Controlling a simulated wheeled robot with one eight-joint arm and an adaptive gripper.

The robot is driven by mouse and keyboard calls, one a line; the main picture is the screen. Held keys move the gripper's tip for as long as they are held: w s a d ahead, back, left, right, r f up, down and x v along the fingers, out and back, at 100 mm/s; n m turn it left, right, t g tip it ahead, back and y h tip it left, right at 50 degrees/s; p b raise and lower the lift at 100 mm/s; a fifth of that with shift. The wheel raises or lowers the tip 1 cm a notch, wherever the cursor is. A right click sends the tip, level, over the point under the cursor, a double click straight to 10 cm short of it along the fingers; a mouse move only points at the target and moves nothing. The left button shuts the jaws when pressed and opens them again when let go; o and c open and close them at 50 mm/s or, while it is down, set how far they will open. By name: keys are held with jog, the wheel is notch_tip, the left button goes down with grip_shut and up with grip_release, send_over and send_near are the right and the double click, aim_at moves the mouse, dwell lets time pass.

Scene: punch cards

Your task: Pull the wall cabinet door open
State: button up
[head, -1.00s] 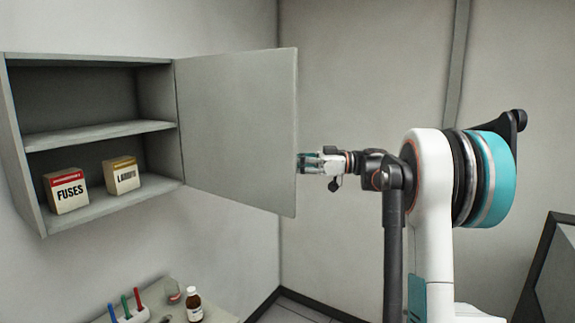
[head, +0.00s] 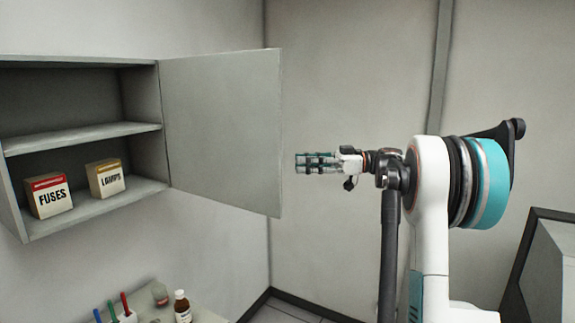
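The wall cabinet (head: 82,135) hangs on the wall at the left. Its grey door (head: 222,130) is swung wide open on the hinge at the cabinet's right side, so both shelves show. No handle shows on the visible face of the door. My gripper (head: 297,163) is to the right of the door's free edge, pointing left. In this view a small gap of wall shows between its fingertips and the door. It holds nothing that I can see. The view does not show clearly how far apart the fingers are.
A fuses box (head: 50,196) and a lamps box (head: 106,179) stand on the cabinet's lower shelf. Bare wall lies behind my gripper.

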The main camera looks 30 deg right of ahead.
jog(key=shift+v, duration=1.85)
